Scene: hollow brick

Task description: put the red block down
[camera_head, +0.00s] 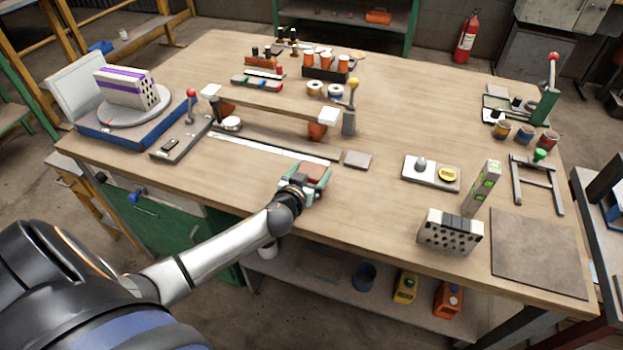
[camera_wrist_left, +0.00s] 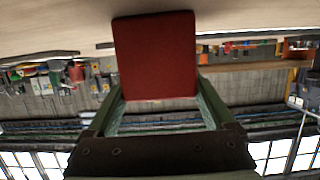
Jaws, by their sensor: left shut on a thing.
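The red block (camera_wrist_left: 155,55) fills the upper middle of the left wrist view, between the green fingers of my left gripper (camera_wrist_left: 158,95). In the head view the red block (camera_head: 311,171) shows only in part, behind the wrist. My left gripper (camera_head: 318,182) is shut on it near the front edge of the wooden table (camera_head: 400,135). The wrist covers much of the block, and I cannot tell whether its underside touches the table. My right gripper is not in view.
A grey flat plate (camera_head: 357,159) lies right of the gripper. A long white strip (camera_head: 265,147) lies behind it. A hollow brick (camera_head: 450,232) and a level (camera_head: 482,188) stand at the right. Bare table lies between gripper and brick.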

